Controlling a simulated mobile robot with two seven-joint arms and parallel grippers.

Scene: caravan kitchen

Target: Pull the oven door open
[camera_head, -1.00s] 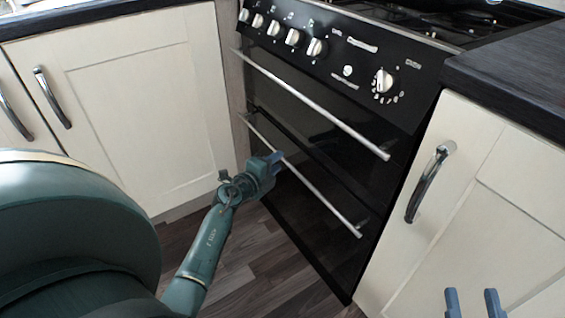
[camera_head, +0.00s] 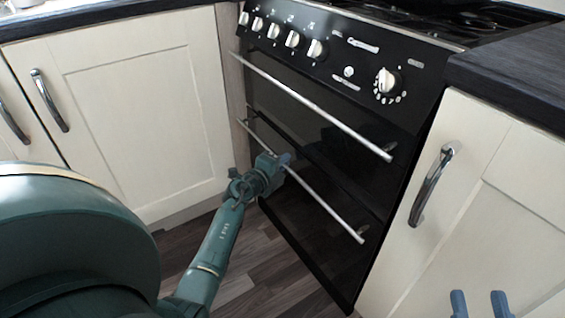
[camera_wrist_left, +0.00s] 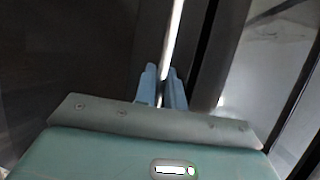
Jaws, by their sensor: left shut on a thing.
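The oven is a black cooker with two doors, each with a long silver bar handle. The lower oven door (camera_head: 318,240) looks closed. My left gripper (camera_head: 283,161) is at the lower door's handle (camera_head: 325,208), left of the bar's middle. In the left wrist view the gripper's blue fingers (camera_wrist_left: 162,88) are shut around the handle bar (camera_wrist_left: 173,40). The upper door's handle (camera_head: 310,105) is free above it. My right gripper (camera_head: 481,304) shows only as two blue fingertips, apart with nothing between them, at the bottom right.
Cream cupboards with chrome handles stand left (camera_head: 140,110) and right (camera_head: 500,200) of the oven. Silver knobs (camera_head: 386,80) line the control panel above. The wood floor (camera_head: 235,265) before the oven is clear beside my left arm.

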